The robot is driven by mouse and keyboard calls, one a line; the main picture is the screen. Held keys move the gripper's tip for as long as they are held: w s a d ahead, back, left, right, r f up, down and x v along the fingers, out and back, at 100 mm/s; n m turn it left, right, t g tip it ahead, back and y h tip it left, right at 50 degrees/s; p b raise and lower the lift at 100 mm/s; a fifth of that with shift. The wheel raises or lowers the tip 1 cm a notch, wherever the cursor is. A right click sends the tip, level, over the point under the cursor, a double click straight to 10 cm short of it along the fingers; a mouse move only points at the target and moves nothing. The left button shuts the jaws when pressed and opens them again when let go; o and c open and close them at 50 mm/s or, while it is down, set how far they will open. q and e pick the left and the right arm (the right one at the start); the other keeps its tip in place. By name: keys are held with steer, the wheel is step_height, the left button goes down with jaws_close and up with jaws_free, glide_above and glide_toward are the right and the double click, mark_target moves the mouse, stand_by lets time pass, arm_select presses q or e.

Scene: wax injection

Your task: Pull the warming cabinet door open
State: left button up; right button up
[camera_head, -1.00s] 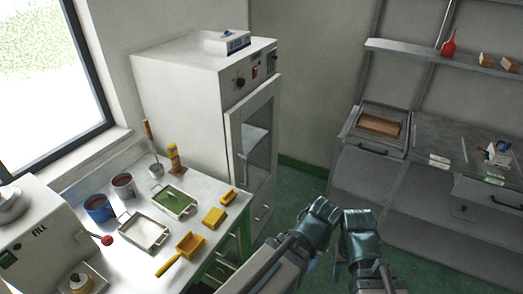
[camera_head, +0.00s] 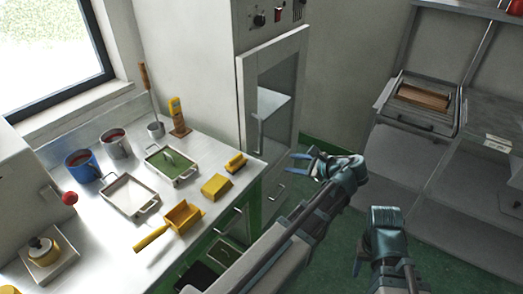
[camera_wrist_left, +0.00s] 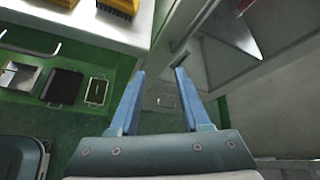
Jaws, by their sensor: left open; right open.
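The white warming cabinet (camera_head: 196,60) stands against the back wall. Its door (camera_head: 298,62) has a glass window and a vertical bar handle (camera_head: 260,134) near its left edge. The door looks shut, though I cannot tell whether it sits flush. My left gripper (camera_head: 300,166) is open and empty, to the right of and below the handle, apart from it. In the left wrist view its two blue fingers (camera_wrist_left: 160,74) are spread, with the cabinet front beyond them. My right gripper (camera_head: 366,262) is open and hangs lower right, away from the cabinet; its fingertips are partly hidden.
A grey bench (camera_head: 410,160) with a wooden block (camera_head: 423,97) stands at right. Green floor is free between them.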

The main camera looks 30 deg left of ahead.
mark_target(262, 131)
arm_select(q)
steer(key=w+a+m+y+b, duration=0.2)
steer(key=w+a+m+b, duration=0.1)
steer(key=a, duration=0.6)
steer(key=w+a+m+t+y+b, duration=0.1)
steer(key=w+a+m+y+b, duration=0.2)
steer(key=w+a, duration=0.4)
steer(key=shift+a+t+y+b, duration=0.3)
steer(key=shift+a+b, duration=0.55)
steer(key=shift+a, duration=0.25)
arm_select(e)
step_height(262, 131, down, 10)
arm_select(q)
steer(key=shift+w+r, duration=0.1)
steer(key=shift+c, duration=0.3)
arm_select(e)
steer(key=shift+f, duration=0.1)
arm_select(q)
jaws_close()
